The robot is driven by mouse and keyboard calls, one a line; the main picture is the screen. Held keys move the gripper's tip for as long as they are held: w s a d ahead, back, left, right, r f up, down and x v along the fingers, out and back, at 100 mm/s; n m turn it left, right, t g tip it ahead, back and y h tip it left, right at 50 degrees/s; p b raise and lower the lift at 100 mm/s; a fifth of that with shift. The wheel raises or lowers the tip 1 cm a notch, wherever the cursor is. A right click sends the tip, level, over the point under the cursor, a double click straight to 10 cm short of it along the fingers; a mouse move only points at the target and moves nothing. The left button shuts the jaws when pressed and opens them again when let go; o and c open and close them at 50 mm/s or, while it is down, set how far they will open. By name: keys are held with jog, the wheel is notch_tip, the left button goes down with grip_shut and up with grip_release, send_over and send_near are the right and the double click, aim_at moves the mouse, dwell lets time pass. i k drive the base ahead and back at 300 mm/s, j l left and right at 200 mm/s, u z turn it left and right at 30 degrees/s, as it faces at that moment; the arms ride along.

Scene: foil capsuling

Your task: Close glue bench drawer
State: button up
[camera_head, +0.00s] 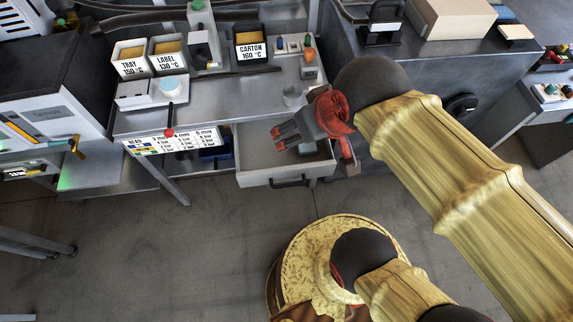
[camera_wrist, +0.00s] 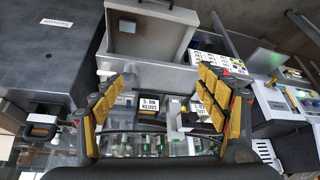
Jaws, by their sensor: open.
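The glue bench drawer (camera_head: 256,178) stands pulled out from under the grey bench, its inside showing. Its dark bar handle (camera_head: 290,182) is on the front face. In the wrist view the open drawer (camera_wrist: 140,42) is at the top, with the handle at the picture's upper edge. My gripper (camera_head: 279,138) is over the drawer in the head view and hides part of its inside. In the wrist view my gripper (camera_wrist: 162,85) has its two yellow-padded fingers wide apart, with nothing held between them. I cannot tell its exact height over the drawer.
The grey glue bench (camera_head: 225,98) carries the tray, label and carton pots (camera_head: 249,45) and a small round cup (camera_head: 292,95). A label card (camera_head: 172,140) hangs on its front edge. A dark cabinet (camera_head: 335,60) stands to the right. Floor (camera_head: 200,230) before the drawer is partly clear.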

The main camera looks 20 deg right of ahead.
aim_at(259, 162)
jog(key=l+u, duration=0.2)
jog(key=u, duration=0.2)
jog(key=k+l+u, duration=0.1)
jog(key=u, duration=0.3)
jog(key=k+l+u, duration=0.1)
jog(key=u, duration=0.3)
jog(key=l, duration=0.1)
